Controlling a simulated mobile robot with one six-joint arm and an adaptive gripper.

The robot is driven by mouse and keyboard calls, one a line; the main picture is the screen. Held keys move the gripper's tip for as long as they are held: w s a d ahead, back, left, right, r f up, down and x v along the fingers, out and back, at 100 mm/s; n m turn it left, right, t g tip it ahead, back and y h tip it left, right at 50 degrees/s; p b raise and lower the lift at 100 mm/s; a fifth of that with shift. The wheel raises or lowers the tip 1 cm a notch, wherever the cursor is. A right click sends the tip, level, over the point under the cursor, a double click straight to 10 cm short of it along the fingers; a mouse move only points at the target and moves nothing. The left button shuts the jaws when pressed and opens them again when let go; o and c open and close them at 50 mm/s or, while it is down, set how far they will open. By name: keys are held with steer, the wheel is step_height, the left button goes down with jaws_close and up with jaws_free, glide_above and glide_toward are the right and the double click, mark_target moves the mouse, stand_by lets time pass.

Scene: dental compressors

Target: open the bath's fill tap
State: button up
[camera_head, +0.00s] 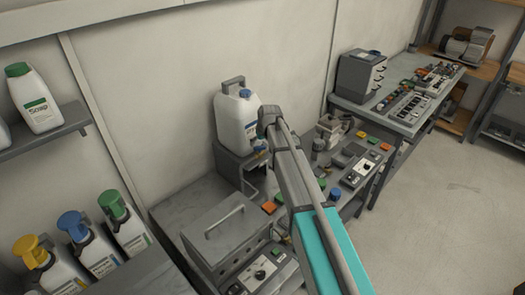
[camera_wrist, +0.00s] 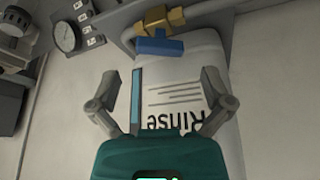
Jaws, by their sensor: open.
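The tap is a brass valve (camera_wrist: 160,19) with a blue lever handle (camera_wrist: 160,47), at the top of the wrist view. The lever lies roughly across the picture. Behind it is a white jug (camera_wrist: 185,75) lettered "Rinse", upside down in this view. My gripper (camera_wrist: 168,88) is open and empty, its fingers apart in front of the jug's label and below the lever in the picture. In the head view the jug (camera_head: 232,119) stands on a grey stand, and my gripper (camera_head: 264,128) is at its right side, partly hiding the tap. A lidded grey bath (camera_head: 225,238) stands below.
A pressure gauge (camera_wrist: 66,36) and a dark knob (camera_wrist: 18,18) are left of the tap in the wrist view. A control bench (camera_head: 350,165) is right of my arm. A shelf (camera_head: 45,130) with a soap bottle (camera_head: 36,105) and pump bottles (camera_head: 95,255) are left.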

mark_target(260, 147)
steer(key=shift+b+x, duration=1.3)
steer(key=shift+x, duration=0.4)
steer(key=c, duration=1)
steer(key=o, duration=1)
